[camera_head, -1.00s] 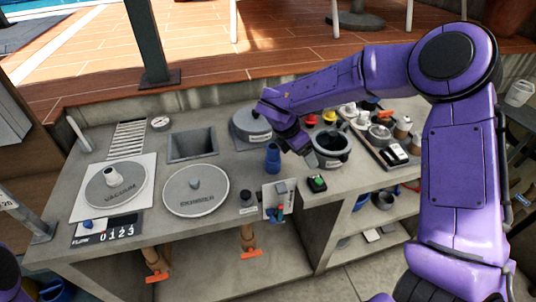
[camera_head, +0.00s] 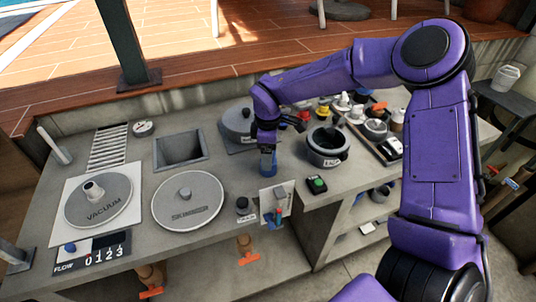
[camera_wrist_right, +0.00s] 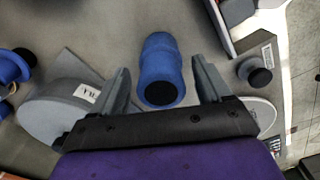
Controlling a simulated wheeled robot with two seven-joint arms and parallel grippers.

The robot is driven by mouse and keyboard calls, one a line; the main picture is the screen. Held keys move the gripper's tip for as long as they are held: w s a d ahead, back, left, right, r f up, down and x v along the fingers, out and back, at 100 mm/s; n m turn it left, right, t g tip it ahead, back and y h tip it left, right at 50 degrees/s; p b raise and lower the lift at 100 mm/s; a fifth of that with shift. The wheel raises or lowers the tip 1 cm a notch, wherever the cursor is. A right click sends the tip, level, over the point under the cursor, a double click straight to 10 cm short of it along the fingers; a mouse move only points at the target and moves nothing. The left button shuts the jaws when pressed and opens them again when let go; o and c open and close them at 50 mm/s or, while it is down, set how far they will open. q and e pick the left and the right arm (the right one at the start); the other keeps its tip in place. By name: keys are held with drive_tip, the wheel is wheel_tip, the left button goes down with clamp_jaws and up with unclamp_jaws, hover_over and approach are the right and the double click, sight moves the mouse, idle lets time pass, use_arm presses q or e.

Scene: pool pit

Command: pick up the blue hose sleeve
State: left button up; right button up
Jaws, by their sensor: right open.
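The blue hose sleeve (camera_head: 268,163) stands upright on the grey counter in the head view, its upper part hidden behind my right gripper (camera_head: 267,147). My right gripper is directly over it, pointing down. In the right wrist view the sleeve (camera_wrist_right: 160,62) lies in the gap between the two spread grey fingers (camera_wrist_right: 160,78). Its dark round opening faces the camera. There is a gap on each side, and the fingers do not touch it. My left gripper is out of view.
A grey round lidded pot (camera_head: 236,122) stands behind left of the sleeve, and a dark grey pot (camera_head: 326,146) to its right. A white plate with small levers (camera_head: 274,202) and a green-button box (camera_head: 316,186) are in front. The skimmer lid (camera_head: 187,200) lies left.

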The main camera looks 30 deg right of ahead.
drive_tip(key=shift+f, duration=0.15)
drive_tip(key=shift+s, duration=0.1)
drive_tip(key=c, duration=1.2)
drive_tip(key=shift+r, duration=0.55)
drive_tip(key=shift+r+b, duration=0.5)
drive_tip(key=shift+r, duration=0.35)
drive_tip(key=s+a+r, duration=0.1)
drive_tip(key=s+r, duration=0.2)
drive_tip(key=s, duration=0.1)
drive_tip(key=s+a+r, duration=0.1)
drive_tip(key=s+r, duration=0.2)
drive_tip(key=s, duration=0.2)
drive_tip(key=s+a+r, duration=0.1)
drive_tip(key=s+r, duration=0.3)
drive_tip(key=shift+s+r, duration=0.1)
drive_tip(key=shift+s, duration=0.15)
